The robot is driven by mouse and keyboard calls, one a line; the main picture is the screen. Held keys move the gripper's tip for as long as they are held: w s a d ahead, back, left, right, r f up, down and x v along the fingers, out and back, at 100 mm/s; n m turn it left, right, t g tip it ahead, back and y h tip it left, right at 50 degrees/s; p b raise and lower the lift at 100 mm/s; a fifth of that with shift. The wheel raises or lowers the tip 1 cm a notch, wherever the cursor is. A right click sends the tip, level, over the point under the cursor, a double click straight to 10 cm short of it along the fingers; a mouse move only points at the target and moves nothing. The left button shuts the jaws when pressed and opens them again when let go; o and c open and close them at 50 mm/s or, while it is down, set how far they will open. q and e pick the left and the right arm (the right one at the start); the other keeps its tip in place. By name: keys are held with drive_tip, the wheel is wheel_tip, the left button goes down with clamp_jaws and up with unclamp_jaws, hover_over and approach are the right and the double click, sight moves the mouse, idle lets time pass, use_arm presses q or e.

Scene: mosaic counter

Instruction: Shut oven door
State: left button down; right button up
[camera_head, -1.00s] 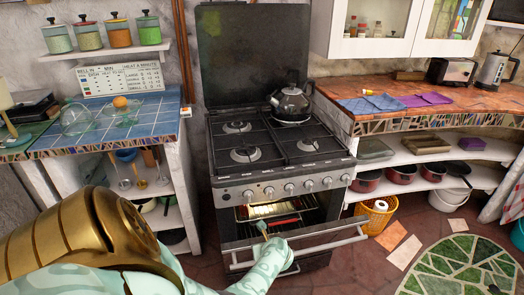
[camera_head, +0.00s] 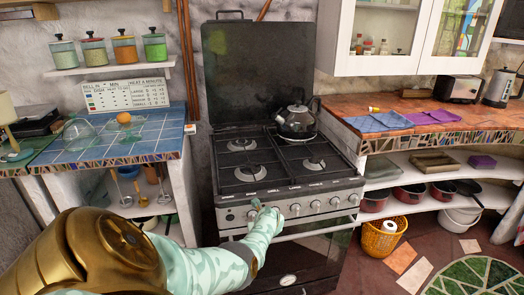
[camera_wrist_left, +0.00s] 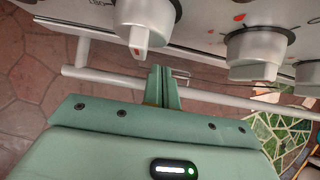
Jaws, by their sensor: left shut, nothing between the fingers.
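The oven door (camera_head: 312,255) stands upright against the front of the black stove (camera_head: 285,185). No rack or interior shows, and I cannot tell whether a thin gap remains at its top. Its silver handle (camera_head: 325,228) runs below the row of knobs, and the handle bar also crosses the left wrist view (camera_wrist_left: 105,78). My left gripper (camera_head: 257,205) is shut and empty, in front of the stove's left knobs. In the left wrist view its fingertips (camera_wrist_left: 163,72) are close to the handle, just below a knob (camera_wrist_left: 146,22); contact is unclear. My right gripper is out of view.
A kettle (camera_head: 296,122) stands on the back right burner. A blue-tiled counter (camera_head: 95,150) is at the left, and a mosaic counter (camera_head: 430,135) with shelves of pots is at the right. A wicker basket (camera_head: 382,240) stands on the floor right of the stove.

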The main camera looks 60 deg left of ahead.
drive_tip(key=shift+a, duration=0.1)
